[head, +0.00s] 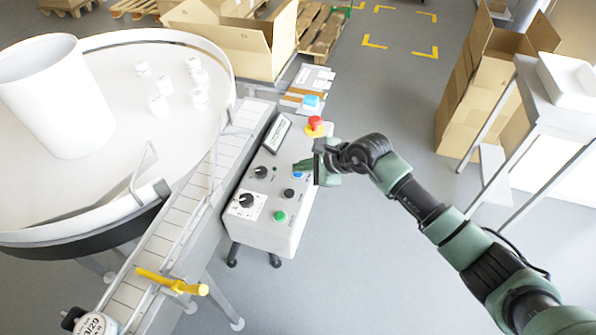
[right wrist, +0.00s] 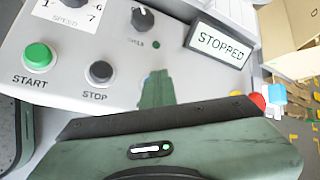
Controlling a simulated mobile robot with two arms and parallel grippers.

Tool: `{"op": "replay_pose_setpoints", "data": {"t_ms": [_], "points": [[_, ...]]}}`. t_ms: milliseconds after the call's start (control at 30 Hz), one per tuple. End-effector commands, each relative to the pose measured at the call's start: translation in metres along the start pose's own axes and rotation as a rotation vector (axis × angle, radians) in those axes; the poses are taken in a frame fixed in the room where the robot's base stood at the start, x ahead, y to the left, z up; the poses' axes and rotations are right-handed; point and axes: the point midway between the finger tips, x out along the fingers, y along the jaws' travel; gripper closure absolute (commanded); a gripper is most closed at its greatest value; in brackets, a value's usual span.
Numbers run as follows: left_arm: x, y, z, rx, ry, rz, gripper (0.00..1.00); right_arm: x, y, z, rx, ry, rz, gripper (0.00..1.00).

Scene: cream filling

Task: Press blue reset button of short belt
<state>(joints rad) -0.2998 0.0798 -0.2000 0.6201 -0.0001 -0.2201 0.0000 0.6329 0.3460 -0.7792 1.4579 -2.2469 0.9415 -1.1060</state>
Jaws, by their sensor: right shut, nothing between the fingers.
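The blue button (head: 297,174) is on the white control panel (head: 265,235) beside the belt (head: 190,205). My right gripper (head: 300,165) is shut and empty, with its fingertips over the panel close to the blue button. I cannot tell whether they touch it. The panel display (right wrist: 220,42) reads STOPPED. The green START button (right wrist: 38,56) and black STOP button (right wrist: 101,71) are beside the fingers. My left gripper is out of view.
A red emergency knob (head: 315,122) on a yellow base stands at the panel's far end, near my gripper. Dark dials (head: 246,200) sit at the panel's left. A round table (head: 120,160) with a white cylinder (head: 55,95) is at left.

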Motion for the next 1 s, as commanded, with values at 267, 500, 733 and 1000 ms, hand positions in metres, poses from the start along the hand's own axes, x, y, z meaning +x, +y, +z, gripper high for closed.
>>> {"op": "replay_pose_setpoints", "data": {"t_ms": [267, 500, 733, 1000], "points": [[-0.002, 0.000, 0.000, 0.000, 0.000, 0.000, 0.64, -0.002, 0.000, 0.000, 0.000, 0.002, 0.003, 1.00], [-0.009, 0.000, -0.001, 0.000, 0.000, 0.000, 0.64, -0.011, -0.007, 0.007, 0.000, 0.002, 0.002, 1.00], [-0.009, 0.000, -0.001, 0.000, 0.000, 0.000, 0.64, -0.013, -0.009, 0.009, 0.000, 0.002, 0.002, 1.00], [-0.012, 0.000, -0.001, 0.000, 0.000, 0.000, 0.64, -0.015, -0.011, 0.011, 0.000, 0.001, 0.001, 1.00]]}}
